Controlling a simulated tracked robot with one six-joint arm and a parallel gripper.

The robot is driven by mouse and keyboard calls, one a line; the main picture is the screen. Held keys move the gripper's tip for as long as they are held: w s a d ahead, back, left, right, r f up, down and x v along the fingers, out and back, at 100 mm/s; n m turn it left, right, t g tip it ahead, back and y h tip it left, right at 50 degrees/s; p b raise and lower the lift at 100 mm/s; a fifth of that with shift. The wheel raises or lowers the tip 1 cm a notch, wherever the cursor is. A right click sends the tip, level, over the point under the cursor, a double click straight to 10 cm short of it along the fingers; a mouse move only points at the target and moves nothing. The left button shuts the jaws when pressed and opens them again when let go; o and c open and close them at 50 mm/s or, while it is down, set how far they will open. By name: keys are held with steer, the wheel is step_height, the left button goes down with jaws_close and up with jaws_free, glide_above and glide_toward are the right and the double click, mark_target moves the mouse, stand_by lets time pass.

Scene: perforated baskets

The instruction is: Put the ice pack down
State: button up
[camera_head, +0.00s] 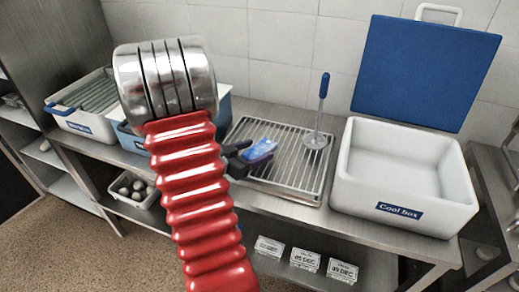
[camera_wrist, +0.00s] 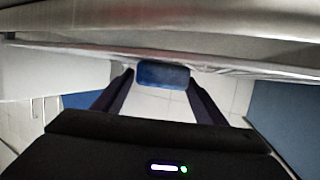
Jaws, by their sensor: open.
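The ice pack (camera_head: 261,149) is a small blue block at the left part of the wire draining rack (camera_head: 301,178). In the wrist view the ice pack (camera_wrist: 163,75) sits between my two fingertips. My gripper (camera_head: 250,158) is dark and open at the pack, its fingers on either side; in the wrist view my gripper (camera_wrist: 161,83) shows narrow gaps beside the pack. I cannot tell whether the pack rests fully on the rack. The white cool box (camera_head: 400,205) stands open and looks empty, right of the rack, its blue lid (camera_head: 425,70) raised behind it.
A tool with a blue handle (camera_head: 323,88) stands upright on the rack. My red arm hides part of the counter. Date cards (camera_head: 305,260) and a bin of round items (camera_head: 132,189) are below.

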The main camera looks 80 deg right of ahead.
steer(key=v, duration=1)
stand_by(0.8)
steer(key=shift+s, duration=0.1)
